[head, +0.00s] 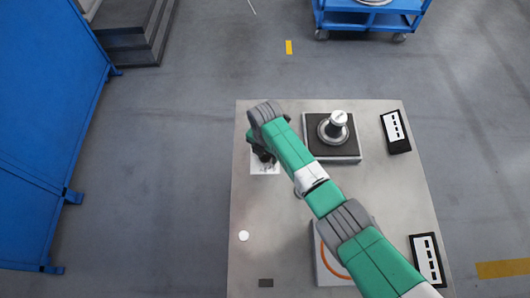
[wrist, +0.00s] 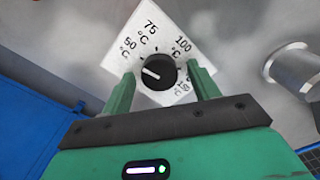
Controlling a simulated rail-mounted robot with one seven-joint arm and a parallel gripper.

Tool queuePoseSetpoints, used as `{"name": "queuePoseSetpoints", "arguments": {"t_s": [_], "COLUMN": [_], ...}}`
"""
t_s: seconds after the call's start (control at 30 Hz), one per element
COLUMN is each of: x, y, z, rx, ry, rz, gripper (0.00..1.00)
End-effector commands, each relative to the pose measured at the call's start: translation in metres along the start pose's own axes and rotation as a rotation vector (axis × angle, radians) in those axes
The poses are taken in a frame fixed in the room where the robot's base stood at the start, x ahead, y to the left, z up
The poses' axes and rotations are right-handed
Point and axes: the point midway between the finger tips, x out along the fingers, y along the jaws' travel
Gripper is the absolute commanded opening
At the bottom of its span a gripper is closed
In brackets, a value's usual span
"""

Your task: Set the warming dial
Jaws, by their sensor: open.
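The warming dial is a black round knob (wrist: 159,72) with a white pointer line, on a white square scale plate (wrist: 150,30) marked 50, 75 and 100 °C, with a further mark partly hidden. The pointer line aims to the left of the knob, near the 50 side. My gripper (wrist: 162,82) is open, with one green finger on each side of the knob. I cannot tell whether the fingers touch it. In the head view the scale plate (head: 265,166) lies at the table's left side, and my gripper (head: 264,157) is over it, mostly hiding the knob.
The metal table (head: 265,215) carries a dark-topped block with a silver flanged part (head: 333,128) right of the dial. Black-and-white marker plates (head: 396,131) lie along the right edge. My arm covers a block with an orange ring (head: 331,262). A blue cart (head: 368,18) stands behind.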

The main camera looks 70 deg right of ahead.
Motion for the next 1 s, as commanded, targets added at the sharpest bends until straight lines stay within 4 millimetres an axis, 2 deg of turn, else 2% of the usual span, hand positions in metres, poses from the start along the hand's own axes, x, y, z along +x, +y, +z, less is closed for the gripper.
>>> {"name": "queuePoseSetpoints", "arguments": {"t_s": [0.17,0.3,0.4,0.73,1.0], "x": [-0.0005,-0.0006,-0.0006,-0.0017,-0.0024], "y": [0.0002,0.0001,0.0001,0.0004,0.0003], "z": [-0.0001,-0.0002,-0.0002,-0.0010,-0.0014], "rx": [0.000,0.000,0.000,0.057,0.257], "ry": [0.000,0.000,0.000,0.001,0.002], "rz": [0.000,0.000,0.000,-0.001,-0.003], "gripper": [0.58,0.31,0.16,0.16,0.16]}}
